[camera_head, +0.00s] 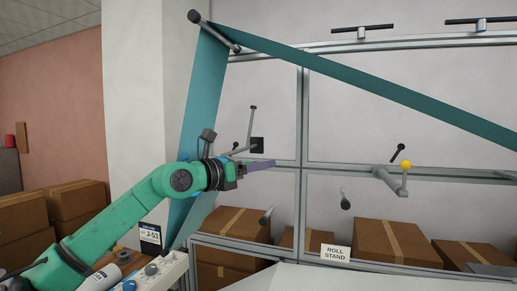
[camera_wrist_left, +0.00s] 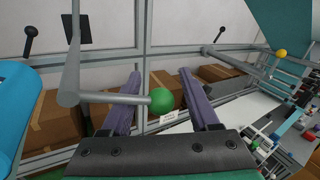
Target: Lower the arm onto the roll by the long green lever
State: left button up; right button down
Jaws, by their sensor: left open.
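The long lever's grey rod (camera_wrist_left: 118,98) runs sideways and ends in a round green knob (camera_wrist_left: 162,100) in the left wrist view. It joins an upright grey bar (camera_wrist_left: 72,62) on the left. My left gripper (camera_wrist_left: 160,74) is open, its two purple fingers on either side of the knob in this view. I cannot tell whether they touch it. In the head view my left gripper (camera_head: 264,165) is in front of the frame, and the green knob cannot be made out. A blue roll (camera_wrist_left: 18,105) shows at the left wrist view's left edge. My right gripper is out of view.
A teal web (camera_head: 207,85) runs down from the top roller behind my left arm. A yellow-knobbed lever (camera_head: 405,166) stands on the right of the metal frame (camera_head: 303,120). Cardboard boxes (camera_head: 395,240) stand behind the frame, near a "ROLL STAND" sign (camera_head: 335,252).

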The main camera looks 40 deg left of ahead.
pick_arm(q)
jog(key=shift+w, duration=0.15)
jog(key=c, duration=0.9)
grip_shut()
jog(key=shift+r, duration=0.25)
